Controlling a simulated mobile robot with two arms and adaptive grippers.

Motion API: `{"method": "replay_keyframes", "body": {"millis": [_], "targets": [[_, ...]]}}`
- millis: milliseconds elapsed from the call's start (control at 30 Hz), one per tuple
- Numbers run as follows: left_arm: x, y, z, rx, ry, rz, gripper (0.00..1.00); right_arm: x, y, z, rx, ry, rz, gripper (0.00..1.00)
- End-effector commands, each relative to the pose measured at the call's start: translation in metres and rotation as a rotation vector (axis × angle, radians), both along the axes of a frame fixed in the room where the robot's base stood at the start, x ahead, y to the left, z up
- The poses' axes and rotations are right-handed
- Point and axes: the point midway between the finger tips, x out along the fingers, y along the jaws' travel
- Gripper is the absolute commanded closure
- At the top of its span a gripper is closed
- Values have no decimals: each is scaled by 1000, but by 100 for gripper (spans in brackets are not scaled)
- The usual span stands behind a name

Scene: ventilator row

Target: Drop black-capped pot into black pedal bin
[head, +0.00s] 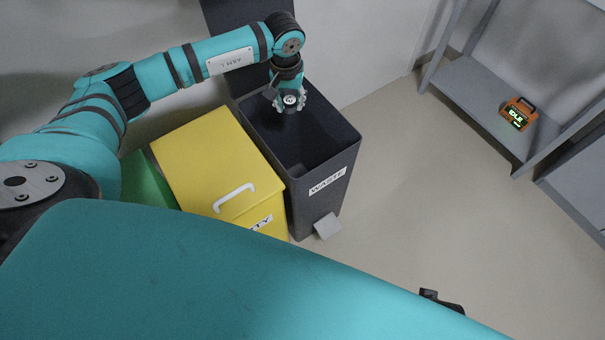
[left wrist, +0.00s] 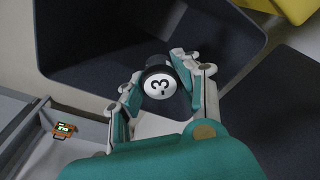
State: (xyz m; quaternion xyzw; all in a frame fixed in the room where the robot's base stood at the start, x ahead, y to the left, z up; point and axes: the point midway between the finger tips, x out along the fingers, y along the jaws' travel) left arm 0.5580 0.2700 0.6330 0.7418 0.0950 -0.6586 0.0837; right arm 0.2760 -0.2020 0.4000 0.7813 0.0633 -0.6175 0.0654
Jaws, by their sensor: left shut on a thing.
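The black pedal bin (head: 345,190), labelled WASTE, stands right of the yellow bin, with its lid (head: 228,25) raised at the back. Its opening is uncovered and the inside looks dark. My left gripper (head: 290,102) points down over the back part of the opening. The pot's lower part is hidden.
A yellow bin (head: 205,160) with a white handle stands close against the black bin's left side. A green bin (head: 148,185) is partly hidden farther left. A grey shelf (head: 480,95) at right holds an orange device (head: 518,113) reading IDLE. The floor between is clear.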

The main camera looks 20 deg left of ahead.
Motion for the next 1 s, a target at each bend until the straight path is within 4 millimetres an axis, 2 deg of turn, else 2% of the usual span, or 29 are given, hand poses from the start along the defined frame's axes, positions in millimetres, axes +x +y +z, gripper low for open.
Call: {"method": "replay_keyframes", "body": {"millis": [33,67,233,500,633,767,1000], "targets": [[0,0,0,0,0,0,100,0,0,0,0,0,0,45],[0,0,0,0,0,0,64,0,0,0,0,0,0,45],[0,0,0,0,0,0,42,0,0,0,0,0,0,45],[0,0,1,0,0,0,41,0,0,-1,0,2,0,45],[0,0,10,1,-2,-1,41,0,-1,-1,-1,2,0,45],[-3,-1,32,0,-4,-2,41,0,0,-1,0,1,0,45],[-8,-2,84,0,-5,-1,41,0,0,-1,0,1,0,45]]}}
